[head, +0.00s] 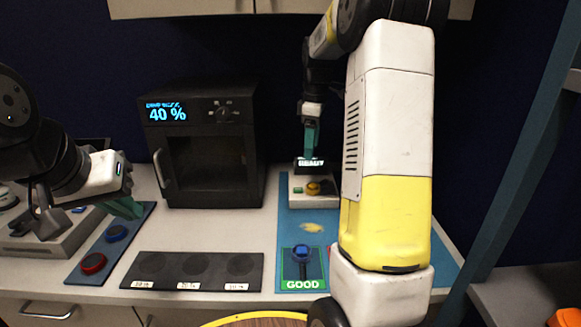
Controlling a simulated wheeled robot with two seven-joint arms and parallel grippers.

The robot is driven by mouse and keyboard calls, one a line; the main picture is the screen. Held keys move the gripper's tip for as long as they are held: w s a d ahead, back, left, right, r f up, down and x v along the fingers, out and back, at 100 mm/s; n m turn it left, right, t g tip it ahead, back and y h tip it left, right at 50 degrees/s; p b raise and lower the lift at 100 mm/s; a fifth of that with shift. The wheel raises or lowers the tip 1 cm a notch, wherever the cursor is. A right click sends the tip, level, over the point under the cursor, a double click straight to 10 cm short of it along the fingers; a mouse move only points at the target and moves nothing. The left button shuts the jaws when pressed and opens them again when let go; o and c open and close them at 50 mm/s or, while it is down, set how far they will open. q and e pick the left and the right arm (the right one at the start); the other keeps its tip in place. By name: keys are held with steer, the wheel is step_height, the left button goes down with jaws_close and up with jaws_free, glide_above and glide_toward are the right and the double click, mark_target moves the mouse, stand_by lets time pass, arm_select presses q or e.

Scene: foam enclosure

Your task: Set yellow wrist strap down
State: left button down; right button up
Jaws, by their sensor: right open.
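The yellow wrist strap (313,188) appears as a small round yellow piece on the front of a pale tester (298,200) whose display reads READY. My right gripper (311,152) points down just behind and above the strap, at the display; its teal fingers are seen edge-on, and I see nothing held in them. A blue strap-like piece (302,252) lies on the green GOOD pad (288,274). My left gripper (126,207) is at the left, its teal fingers over the edge of a blue strip; their gap is hidden.
Blue (116,233) and red (93,263) round pieces sit on the left strip. A black three-spot tray (192,284) lies at the front. A dark oven (206,145) reading 40 % stands behind. My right arm hides the blue mat's right part.

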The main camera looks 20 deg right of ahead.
steer(key=s+a+r+m+t, duration=0.1)
steer(key=s+a+m+t, duration=0.1)
steer(key=s, duration=0.7)
steer(key=s+a+r+m+t+y, duration=0.1)
steer(key=s+a+r+m, duration=0.1)
steer(key=s+a+m, duration=0.3)
steer(key=s+a+r+m+t+y, duration=0.1)
steer(key=s+a+m, duration=0.3)
steer(key=s, duration=0.9)
steer(key=shift+a+r+t, duration=0.55)
steer(key=shift+a+t, duration=0.1)
steer(key=shift+t, duration=0.15)
steer(key=shift+c, duration=0.2)
